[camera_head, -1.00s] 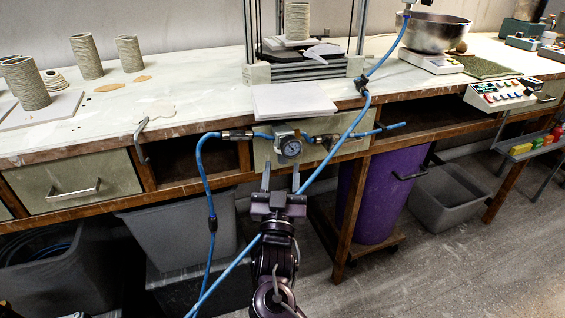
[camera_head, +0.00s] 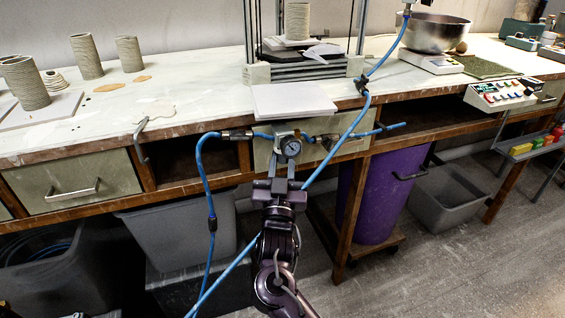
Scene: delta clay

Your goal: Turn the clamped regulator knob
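The regulator (camera_head: 283,133), with a round white-faced gauge (camera_head: 291,148), is mounted at the front edge of the bench, in the blue air line. Its knob cannot be made out clearly; the lower part of the regulator is hidden by my fingers. My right gripper (camera_head: 281,160) comes up from below, with its two upright fingers on either side of the space just under the regulator. The fingers stand apart with a narrow gap. Whether they touch the knob cannot be told. My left gripper is not in view.
Blue hose (camera_head: 335,150) crosses diagonally close to the right of my gripper, and another hose loop (camera_head: 201,170) hangs to the left. A white board (camera_head: 293,100) lies above the regulator. A purple bin (camera_head: 385,195) and a grey bin (camera_head: 180,232) stand below the bench.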

